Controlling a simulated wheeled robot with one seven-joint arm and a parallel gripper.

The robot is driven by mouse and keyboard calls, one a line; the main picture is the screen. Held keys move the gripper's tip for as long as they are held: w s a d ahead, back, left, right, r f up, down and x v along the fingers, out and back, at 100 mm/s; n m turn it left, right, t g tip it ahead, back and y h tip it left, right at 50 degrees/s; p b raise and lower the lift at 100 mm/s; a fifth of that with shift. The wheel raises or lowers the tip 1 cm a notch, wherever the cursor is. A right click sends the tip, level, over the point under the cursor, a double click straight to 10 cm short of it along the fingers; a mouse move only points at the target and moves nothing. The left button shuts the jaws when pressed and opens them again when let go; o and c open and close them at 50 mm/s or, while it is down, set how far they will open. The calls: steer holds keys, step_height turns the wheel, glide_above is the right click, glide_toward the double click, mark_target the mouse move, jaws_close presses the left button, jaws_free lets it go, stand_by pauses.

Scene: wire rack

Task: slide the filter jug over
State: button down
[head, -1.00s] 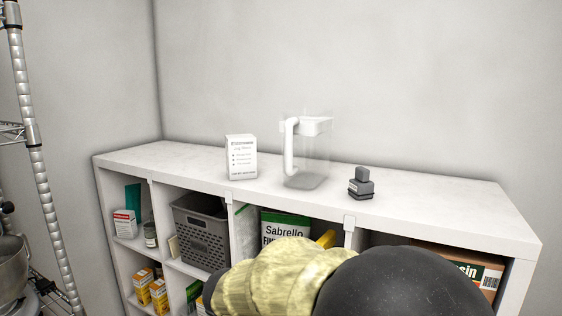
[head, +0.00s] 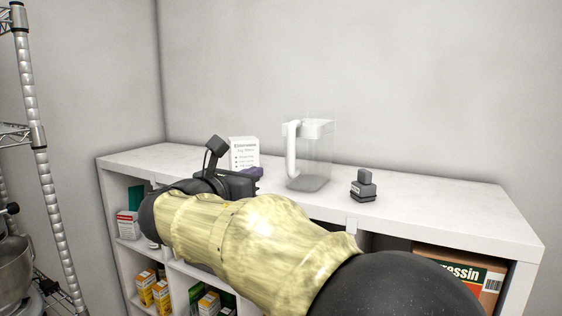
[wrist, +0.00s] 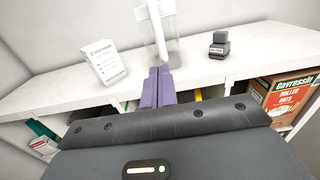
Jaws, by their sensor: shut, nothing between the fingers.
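The filter jug (head: 318,158) is clear with a white handle and lid. My gripper (head: 257,173) is shut and empty, left of the jug and in front of the card, apart from the jug. In the wrist view its purple fingers (wrist: 158,87) are together and point toward the jug (wrist: 157,40), whose lower part they partly cover.
A wire rack post (head: 35,130) stands at the far left. The wall is close behind the shelf. The top is clear right of the dark object.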

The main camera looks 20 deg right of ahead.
mark_target(289, 156)
steer(key=p+x, duration=0.6)
steer(key=x, duration=0.7)
steer(key=shift+r+p, duration=0.1)
steer(key=shift+p, duration=0.3)
steer(key=shift+w+d, duration=0.35)
steer(key=shift+d, duration=0.05)
